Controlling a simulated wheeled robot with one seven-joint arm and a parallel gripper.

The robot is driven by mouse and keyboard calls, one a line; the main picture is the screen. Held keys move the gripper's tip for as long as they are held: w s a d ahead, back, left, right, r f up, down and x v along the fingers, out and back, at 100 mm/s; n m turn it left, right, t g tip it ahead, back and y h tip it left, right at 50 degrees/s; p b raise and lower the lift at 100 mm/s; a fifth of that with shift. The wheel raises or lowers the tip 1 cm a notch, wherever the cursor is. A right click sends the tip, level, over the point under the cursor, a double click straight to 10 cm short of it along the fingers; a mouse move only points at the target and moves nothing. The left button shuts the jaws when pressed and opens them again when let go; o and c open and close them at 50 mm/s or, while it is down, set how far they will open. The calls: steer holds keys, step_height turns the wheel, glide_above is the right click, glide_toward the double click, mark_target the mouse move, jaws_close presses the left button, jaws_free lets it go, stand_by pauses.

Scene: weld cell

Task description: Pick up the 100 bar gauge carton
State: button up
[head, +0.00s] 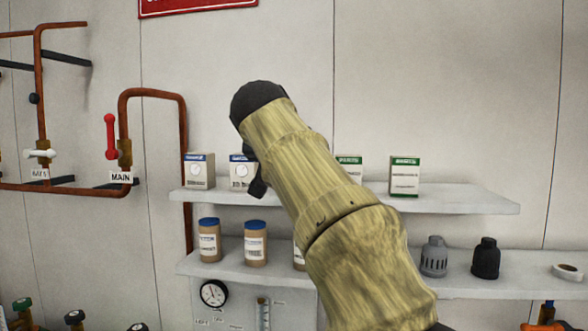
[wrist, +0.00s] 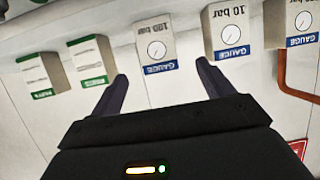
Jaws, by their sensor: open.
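The 100 bar gauge carton (wrist: 155,45) is white with a dial picture and a blue band. It shows upside down in the wrist view, at top centre. My gripper (wrist: 161,72) is open and empty, with one finger either side of the carton's lower end in the picture. I cannot tell how far the fingertips are from it. In the head view, my arm hides this carton and most of the gripper; a dark part of the gripper (head: 258,186) shows beside the 10 bar carton.
The 10 bar gauge carton (wrist: 230,28) stands close beside the target, with another gauge carton (wrist: 302,20) beyond. Two green-banded cartons (wrist: 88,62) (wrist: 40,75) are on the other side. All stand on the upper shelf (head: 455,203). Brown jars (head: 255,245) stand on the lower shelf.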

steer(key=shift+p+x, duration=0.35)
steer(key=shift+x, duration=1.35)
steer(key=p+x, duration=0.1)
steer(key=x, duration=0.1)
steer(key=p+x, duration=0.2)
steer(key=shift+w+d+r+p, duration=0.15)
steer(key=shift+w+d+p, duration=0.1)
steer(key=shift+w+p, duration=0.05)
steer(key=shift+w+f, duration=0.3)
steer(key=shift+s, duration=0.15)
steer(key=c, duration=1.1)
steer(key=shift+r, duration=0.1)
steer(key=shift+c, duration=0.2)
